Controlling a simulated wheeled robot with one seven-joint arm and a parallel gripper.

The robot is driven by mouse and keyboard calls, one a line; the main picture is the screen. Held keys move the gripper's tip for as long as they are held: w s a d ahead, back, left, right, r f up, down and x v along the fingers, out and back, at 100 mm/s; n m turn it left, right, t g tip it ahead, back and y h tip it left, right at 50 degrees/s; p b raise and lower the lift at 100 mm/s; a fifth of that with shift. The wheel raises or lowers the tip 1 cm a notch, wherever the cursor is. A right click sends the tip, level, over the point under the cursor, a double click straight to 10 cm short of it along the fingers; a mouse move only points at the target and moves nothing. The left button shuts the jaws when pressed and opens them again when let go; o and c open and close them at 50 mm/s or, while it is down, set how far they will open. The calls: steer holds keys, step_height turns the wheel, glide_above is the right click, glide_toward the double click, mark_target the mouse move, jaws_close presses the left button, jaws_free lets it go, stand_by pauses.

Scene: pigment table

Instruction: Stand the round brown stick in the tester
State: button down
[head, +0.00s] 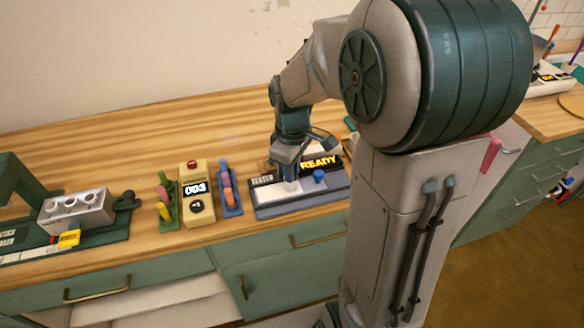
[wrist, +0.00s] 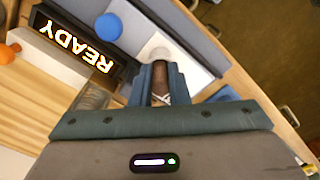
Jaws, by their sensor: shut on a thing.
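The tester (head: 330,194) is a grey-blue base with a white top, a lit READY display (head: 320,162) and a blue knob (head: 319,176). In the wrist view its display (wrist: 76,43) and white round holder (wrist: 158,46) show. My gripper (head: 290,176) points down over the holder. In the wrist view my gripper (wrist: 160,80) is shut on the round brown stick (wrist: 160,88), whose lower end lies right at the holder. I cannot tell whether that end is inside the holder. The stick is hidden in the head view.
Left of the tester stand a blue rack (head: 229,192) of coloured sticks, a cream device (head: 196,198) reading 003 and a green rack (head: 166,204). A green machine with a grey block (head: 77,211) is farther left. The table's back is clear.

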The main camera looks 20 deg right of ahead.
steer(key=shift+s+f, duration=0.3)
steer(key=shift+f, duration=0.2)
steer(key=c, duration=1.3)
jaws_free()
steer(key=shift+d+f, duration=0.1)
steer(key=shift+f, duration=0.05)
steer(key=shift+w+a+r, duration=0.1)
steer(key=shift+a+r, duration=0.1)
steer(key=shift+r, duration=0.15)
steer(key=r, duration=1.4)
steer(key=shift+w+d+r+p, duration=0.2)
steer(key=shift+d+r+p, duration=0.05)
steer(key=shift+d+p, duration=0.05)
